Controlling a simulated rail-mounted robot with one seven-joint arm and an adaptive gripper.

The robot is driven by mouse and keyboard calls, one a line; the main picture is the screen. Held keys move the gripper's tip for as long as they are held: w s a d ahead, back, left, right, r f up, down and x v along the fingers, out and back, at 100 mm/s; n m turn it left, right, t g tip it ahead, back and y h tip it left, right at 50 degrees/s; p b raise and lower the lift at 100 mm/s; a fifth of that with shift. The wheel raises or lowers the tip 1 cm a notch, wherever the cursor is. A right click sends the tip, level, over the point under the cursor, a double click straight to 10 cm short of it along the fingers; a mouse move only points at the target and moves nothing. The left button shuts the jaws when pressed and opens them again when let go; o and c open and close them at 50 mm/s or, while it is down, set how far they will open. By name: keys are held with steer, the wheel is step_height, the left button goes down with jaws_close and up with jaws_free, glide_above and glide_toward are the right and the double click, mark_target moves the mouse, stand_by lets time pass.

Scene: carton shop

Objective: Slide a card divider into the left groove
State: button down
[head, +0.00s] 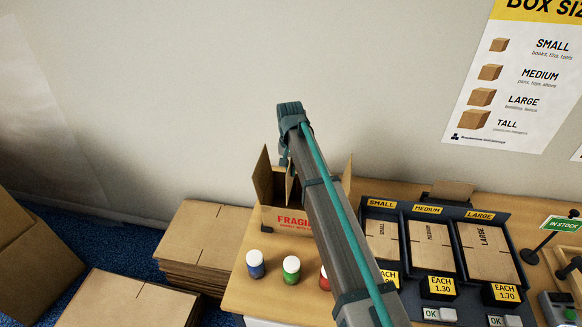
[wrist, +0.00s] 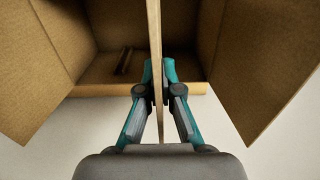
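An open carton (head: 283,219) with red FRAGILE print stands on the table, its flaps up, partly hidden by my arm. In the wrist view I look into the carton (wrist: 110,68). My gripper (wrist: 157,75) is shut on a card divider (wrist: 154,30), seen edge-on between its two fingers. The divider extends over the carton's opening. A pair of thin strips (wrist: 124,62), forming a groove, shows on the carton's inside, left of the divider and apart from it in the picture. Whether the divider's far end touches anything is hidden. The gripper fingers are mostly hidden in the head view.
A dark rack (head: 448,213) of flat cartons is to the right. Carton stacks (head: 203,240) lie left of the table. A wall (head: 170,90) rises behind.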

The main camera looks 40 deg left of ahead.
step_height(320, 180, down, 14)
steer(key=b, duration=0.5)
stand_by(1.1)
steer(key=c, duration=1.2)
jaws_free()
steer(key=shift+c, duration=0.2)
